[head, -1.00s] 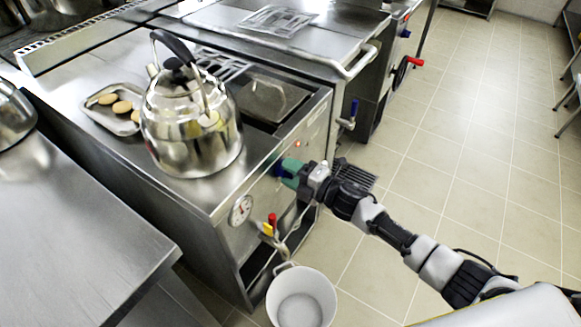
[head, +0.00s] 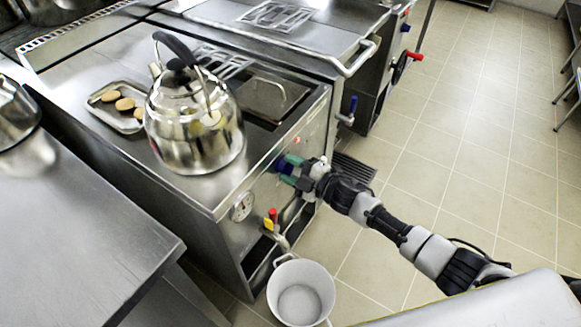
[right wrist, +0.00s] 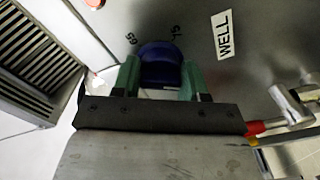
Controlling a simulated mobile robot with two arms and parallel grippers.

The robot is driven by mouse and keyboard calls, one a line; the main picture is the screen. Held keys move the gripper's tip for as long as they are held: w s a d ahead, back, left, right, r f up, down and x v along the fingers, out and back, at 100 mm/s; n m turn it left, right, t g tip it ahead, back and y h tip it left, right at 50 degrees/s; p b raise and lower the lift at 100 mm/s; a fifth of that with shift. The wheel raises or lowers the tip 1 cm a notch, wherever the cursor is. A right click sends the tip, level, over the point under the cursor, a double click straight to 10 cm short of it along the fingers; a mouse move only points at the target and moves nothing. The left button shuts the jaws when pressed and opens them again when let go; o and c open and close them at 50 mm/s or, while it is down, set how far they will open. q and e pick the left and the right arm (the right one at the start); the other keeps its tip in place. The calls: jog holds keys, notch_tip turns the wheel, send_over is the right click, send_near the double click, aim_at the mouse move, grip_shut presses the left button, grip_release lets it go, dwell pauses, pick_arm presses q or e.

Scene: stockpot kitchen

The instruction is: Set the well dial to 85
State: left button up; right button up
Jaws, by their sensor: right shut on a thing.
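The well dial (right wrist: 160,64) is a dark blue knob on the steel front panel, beside a white label that reads WELL (right wrist: 222,36). Dark numbers are printed around it, partly hidden by my fingers. My right gripper (right wrist: 160,78) has its two green fingers on either side of the knob, shut on it. In the head view the right gripper (head: 287,168) reaches the panel from the right, and the blue knob shows only partly between the fingers. The knob's pointer cannot be made out. My left gripper is not in view.
A round gauge (head: 242,206) and a tap with a red and yellow handle (head: 270,220) are on the panel below left of the gripper. A white pot (head: 301,292) stands under the tap. A large kettle (head: 193,130) and a tray of round brown pieces (head: 118,104) stand on top.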

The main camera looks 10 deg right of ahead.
jog(key=o, duration=0.9)
jog(key=shift+c, duration=0.2)
jog(key=v, duration=1)
jog(key=shift+s+d+b, duration=0.25)
jog(key=shift+d+b, duration=0.05)
